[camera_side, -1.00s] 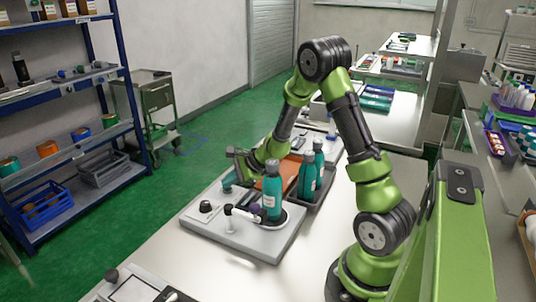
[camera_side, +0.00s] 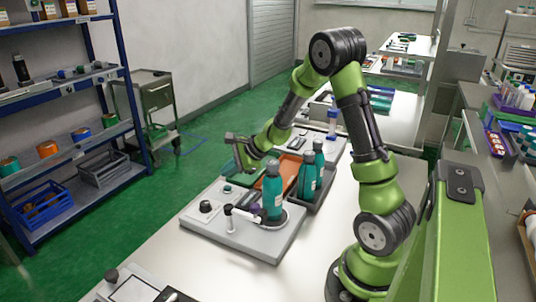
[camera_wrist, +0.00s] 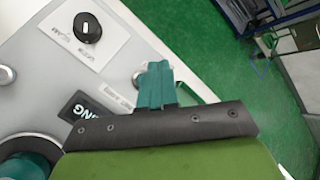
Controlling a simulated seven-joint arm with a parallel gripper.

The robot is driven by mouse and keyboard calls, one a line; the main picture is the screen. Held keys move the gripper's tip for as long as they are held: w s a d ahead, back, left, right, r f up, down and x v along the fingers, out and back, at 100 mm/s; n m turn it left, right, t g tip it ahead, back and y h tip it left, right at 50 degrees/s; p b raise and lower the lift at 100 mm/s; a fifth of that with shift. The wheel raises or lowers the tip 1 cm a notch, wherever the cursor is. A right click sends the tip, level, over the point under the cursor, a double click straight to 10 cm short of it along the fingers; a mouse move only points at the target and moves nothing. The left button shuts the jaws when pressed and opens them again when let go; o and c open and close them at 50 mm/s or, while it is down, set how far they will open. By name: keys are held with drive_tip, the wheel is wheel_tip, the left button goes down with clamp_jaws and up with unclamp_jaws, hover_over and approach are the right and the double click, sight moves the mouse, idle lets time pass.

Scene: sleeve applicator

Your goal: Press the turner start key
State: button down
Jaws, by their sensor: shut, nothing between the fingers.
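The turner start key appears to be the round pale key (camera_wrist: 138,78) on the grey machine's panel in the wrist view, partly hidden by my fingers, with a small label beside it. My gripper (camera_wrist: 153,80) has its teal fingers together and empty over that spot. In the side view my gripper (camera_side: 241,160) is raised above the far left part of the grey machine (camera_side: 262,243). A teal bottle (camera_side: 273,195) stands upright on the machine's round turner.
A black knob (camera_wrist: 87,27) sits on a white label plate near the key. A white swing arm (camera_side: 238,212) stands beside the bottle. Two more teal bottles (camera_side: 312,170) stand in a dark tray behind, near an orange tray (camera_side: 290,167).

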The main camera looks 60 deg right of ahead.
drive_tip(key=shift+r, duration=1.35)
drive_tip(key=s+a+r+n+g+y, duration=0.1)
drive_tip(key=s+a+r+n, duration=0.25)
drive_tip(key=a+r, duration=0.2)
drive_tip(key=s+a+r+n+y, duration=0.1)
drive_tip(key=s+a+r+n, duration=0.1)
drive_tip(key=a+r+n, duration=0.4)
drive_tip(key=s+a+r+n+h, duration=0.1)
drive_tip(key=s+a+n, duration=0.2)
drive_tip(key=s+n, duration=0.2)
drive_tip(key=s+a+r+n+h, duration=0.1)
drive_tip(key=s+a+n, duration=0.3)
drive_tip(key=s, duration=0.6)
drive_tip(key=shift+a+n+g, duration=0.15)
drive_tip(key=shift+n+g, duration=0.25)
drive_tip(key=shift+n, duration=0.65)
idle(0.5)
